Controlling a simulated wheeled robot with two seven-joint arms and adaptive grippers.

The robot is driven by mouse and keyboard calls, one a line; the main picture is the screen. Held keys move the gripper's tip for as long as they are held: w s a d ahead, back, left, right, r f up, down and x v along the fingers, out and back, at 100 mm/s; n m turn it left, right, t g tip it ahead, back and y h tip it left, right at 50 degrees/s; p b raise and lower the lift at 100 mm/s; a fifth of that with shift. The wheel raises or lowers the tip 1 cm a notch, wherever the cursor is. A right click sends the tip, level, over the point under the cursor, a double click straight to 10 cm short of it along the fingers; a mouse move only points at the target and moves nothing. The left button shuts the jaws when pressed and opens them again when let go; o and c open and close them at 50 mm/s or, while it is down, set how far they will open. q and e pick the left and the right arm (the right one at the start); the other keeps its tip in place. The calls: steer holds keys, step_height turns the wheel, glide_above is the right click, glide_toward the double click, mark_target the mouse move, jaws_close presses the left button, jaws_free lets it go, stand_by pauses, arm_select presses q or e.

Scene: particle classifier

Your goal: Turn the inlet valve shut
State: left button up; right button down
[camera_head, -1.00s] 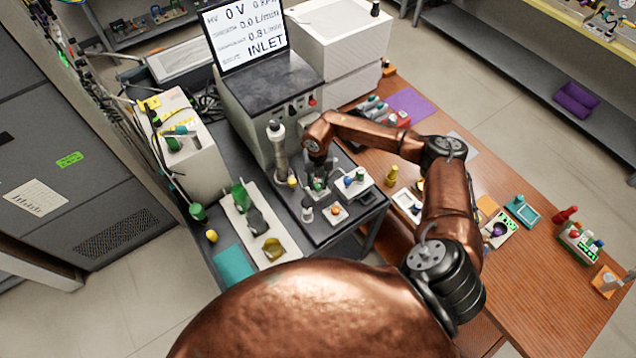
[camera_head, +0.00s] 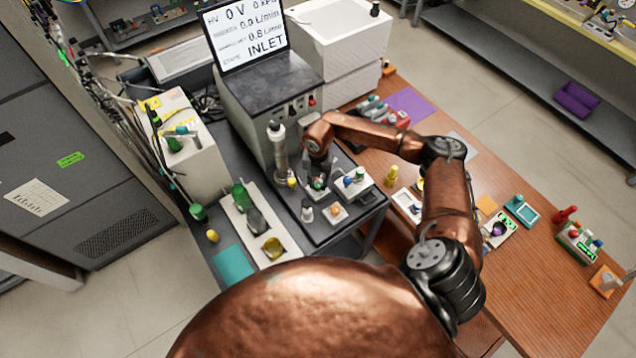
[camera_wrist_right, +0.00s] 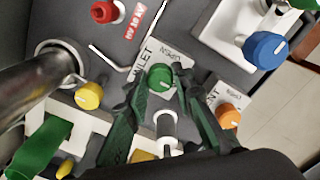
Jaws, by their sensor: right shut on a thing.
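The inlet valve is a green knob (camera_wrist_right: 160,77) with a white pointer line, on a white plate lettered INLET and OPEN. It also shows small in the head view (camera_head: 318,184). My right gripper (camera_wrist_right: 157,87) has a dark green finger on each side of the knob and is shut on it. In the head view the right gripper (camera_head: 317,171) reaches down to the bench beside the tall metal column. The knob's lower sides are partly hidden by the fingers. My left gripper is not in view.
An orange knob (camera_wrist_right: 228,116) is close right of the fingers, and a blue knob (camera_wrist_right: 266,49) stands farther right. A yellow knob (camera_wrist_right: 89,96) and a metal tube (camera_wrist_right: 30,88) are at left. The monitor (camera_head: 243,35) reads INLET and 0.8 L/min.

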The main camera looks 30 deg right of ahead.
mark_target(318, 184)
steer(key=c, duration=1.7)
jaws_free()
steer(key=shift+o, duration=0.2)
step_height(318, 184, up, 12)
